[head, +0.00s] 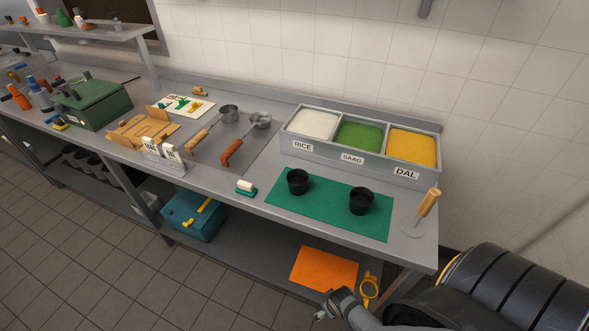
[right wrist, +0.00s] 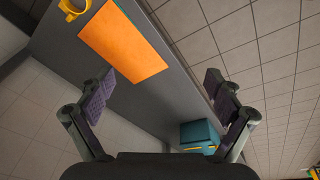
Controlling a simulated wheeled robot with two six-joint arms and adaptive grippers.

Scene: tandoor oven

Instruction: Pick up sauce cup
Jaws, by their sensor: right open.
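Two small black cups stand upright on a green mat (head: 330,213) at the front right of the steel counter. The left cup (head: 298,182) is near the mat's left side, and the right cup (head: 361,201) is nearer its right side. Neither is labelled, so I cannot tell which is the sauce cup. My right gripper (head: 327,309) is low at the bottom of the head view, below and in front of the counter, well apart from the cups. In the right wrist view my right gripper (right wrist: 160,86) is open and empty. My left gripper is not in view.
Behind the mat is a bin labelled RICE, SAAG and DAL (head: 357,162). A wooden-handled tool (head: 427,205) stands right of the mat, a small white-and-green block (head: 246,187) left. The lower shelf holds an orange sheet (right wrist: 123,42), a yellow ringed item (head: 369,290) and a teal box (head: 190,220).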

